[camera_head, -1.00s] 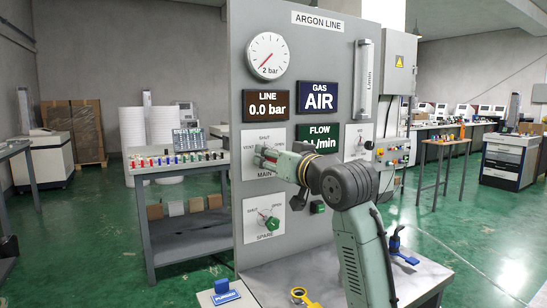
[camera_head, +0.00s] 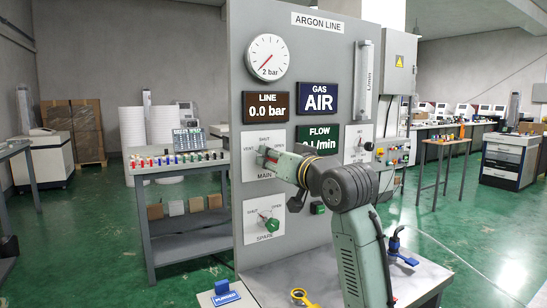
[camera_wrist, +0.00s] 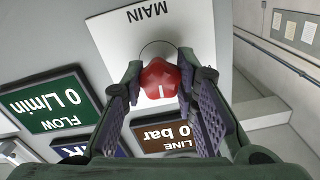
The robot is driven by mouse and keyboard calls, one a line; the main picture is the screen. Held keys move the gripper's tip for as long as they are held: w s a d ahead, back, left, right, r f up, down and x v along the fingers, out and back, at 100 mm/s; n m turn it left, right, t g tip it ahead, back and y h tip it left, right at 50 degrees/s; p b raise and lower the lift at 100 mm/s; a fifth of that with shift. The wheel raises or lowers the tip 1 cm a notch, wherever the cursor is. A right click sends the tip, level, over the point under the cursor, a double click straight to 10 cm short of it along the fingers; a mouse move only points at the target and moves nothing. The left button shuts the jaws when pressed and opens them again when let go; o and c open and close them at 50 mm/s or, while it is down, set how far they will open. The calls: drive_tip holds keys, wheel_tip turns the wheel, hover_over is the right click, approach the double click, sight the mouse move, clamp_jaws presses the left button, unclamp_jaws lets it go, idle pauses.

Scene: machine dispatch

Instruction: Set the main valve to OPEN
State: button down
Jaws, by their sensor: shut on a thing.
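The main valve is a red faceted knob (camera_wrist: 158,78) on a white plate (camera_wrist: 112,42) marked MAIN. In the wrist view my gripper (camera_wrist: 161,72) has one finger on each side of the knob and is shut on it. A white mark on the knob points toward the LINE display side, which is up on the panel. My gripper and arm hide the right part of that plate and most of the knob.
The SPARE valve (camera_head: 270,224), with a green knob, is just below. Displays read LINE 0.0 bar (camera_head: 266,107) and GAS AIR (camera_head: 318,97). The FLOW display (camera_head: 318,137) is partly covered by my arm. A bench (camera_head: 270,275) juts out below the panel.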

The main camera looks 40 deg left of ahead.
drive_tip(key=m+p, duration=0.2)
drive_tip(key=m, duration=0.3)
drive_tip(key=shift+r+p, duration=0.15)
drive_tip(key=shift+p, duration=0.25)
drive_tip(key=m+p, duration=0.3)
drive_tip(key=m, duration=0.2)
drive_tip(key=shift+m, duration=0.3)
drive_tip(key=c, duration=1.2)
unclamp_jaws()
drive_tip(key=shift+c, duration=0.2)
drive_tip(key=shift+f, duration=0.2)
drive_tip(key=v, duration=1.2)
